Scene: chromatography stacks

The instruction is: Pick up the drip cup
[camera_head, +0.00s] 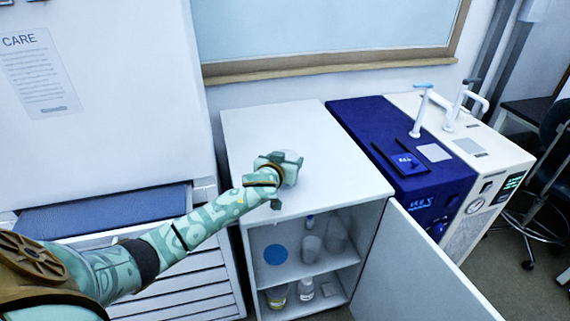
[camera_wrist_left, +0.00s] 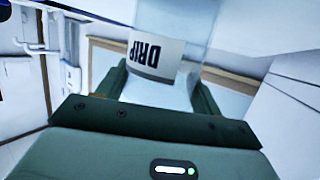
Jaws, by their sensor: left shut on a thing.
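The drip cup (camera_wrist_left: 160,50) is a clear vessel with a white label that reads "DRIP", seen upside down in the left wrist view. My left gripper (camera_wrist_left: 160,88) is shut on it, with one dark green finger on each side. In the head view my left gripper (camera_head: 285,172) is over the white cabinet top near its front edge. The cup (camera_head: 292,160) shows there only as a small pale shape, partly hidden by the gripper. I cannot tell whether the cup touches the cabinet top. My right gripper is not in view.
The white cabinet (camera_head: 330,155) has an open door (camera_head: 425,275) at its front right. Its shelves hold a blue disc (camera_head: 276,255), cups and bottles. A blue and white machine (camera_head: 400,150) stands to the right. The rest of the cabinet top is clear.

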